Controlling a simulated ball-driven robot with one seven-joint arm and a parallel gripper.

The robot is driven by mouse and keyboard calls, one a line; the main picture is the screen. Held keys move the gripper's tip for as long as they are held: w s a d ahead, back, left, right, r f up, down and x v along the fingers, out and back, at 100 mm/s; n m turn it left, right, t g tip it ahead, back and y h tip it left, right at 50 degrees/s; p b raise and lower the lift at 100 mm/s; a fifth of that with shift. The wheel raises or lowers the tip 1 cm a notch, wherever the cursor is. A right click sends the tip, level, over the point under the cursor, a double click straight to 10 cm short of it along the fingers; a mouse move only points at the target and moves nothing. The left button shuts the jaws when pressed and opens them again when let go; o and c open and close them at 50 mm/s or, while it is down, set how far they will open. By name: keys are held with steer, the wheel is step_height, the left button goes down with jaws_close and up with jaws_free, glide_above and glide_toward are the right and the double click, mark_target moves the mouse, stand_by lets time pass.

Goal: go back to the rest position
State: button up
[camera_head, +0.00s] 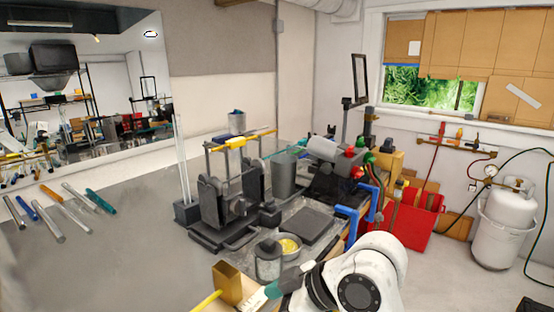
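Part of my white arm shows at the bottom right, with a round dark joint face. My gripper cannot be made out in this view, so I cannot tell whether it holds anything. Several glass rods (75,210) lie side by side on the grey table (120,265) at the left; some are clear, one is blue and one is teal. A tall clear rod (181,150) stands upright in a dark block (187,213) near the middle.
A dark stand (230,205) with a yellow-clamped bar is mid-table. A grey canister (268,262), yellow-filled bowl (289,246) and brass-coloured block (228,283) are near my arm. Blue pipes (362,205) and a torch (322,148) are right. The table's left front is clear.

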steer(key=s+d+f+m+t+h, duration=0.2)
steer(key=s+d+f+m, duration=0.25)
steer(key=d+f, duration=0.25)
steer(key=s+d+f+m+t+h, duration=0.1)
steer(key=s+d+f+m+h, duration=0.15)
steer(key=d+f+m, duration=0.4)
steer(key=s+d+f+m+h, duration=0.2)
steer(key=s+d+f, duration=0.1)
steer(key=s+d, duration=0.3)
steer(key=s+d+f+m+h, duration=0.2)
steer(key=s+d+f, duration=0.2)
steer(key=s+d, duration=0.3)
steer(key=s+d+f+g+b, duration=0.2)
steer(key=s+f+g+b, duration=0.2)
steer(key=s+f+b, duration=0.4)
step_height(320, 180, down, 6)
steer(key=s, duration=0.2)
steer(key=shift+s+r+h, duration=0.15)
steer(key=shift+s+h, duration=0.2)
steer(key=shift+s, duration=0.05)
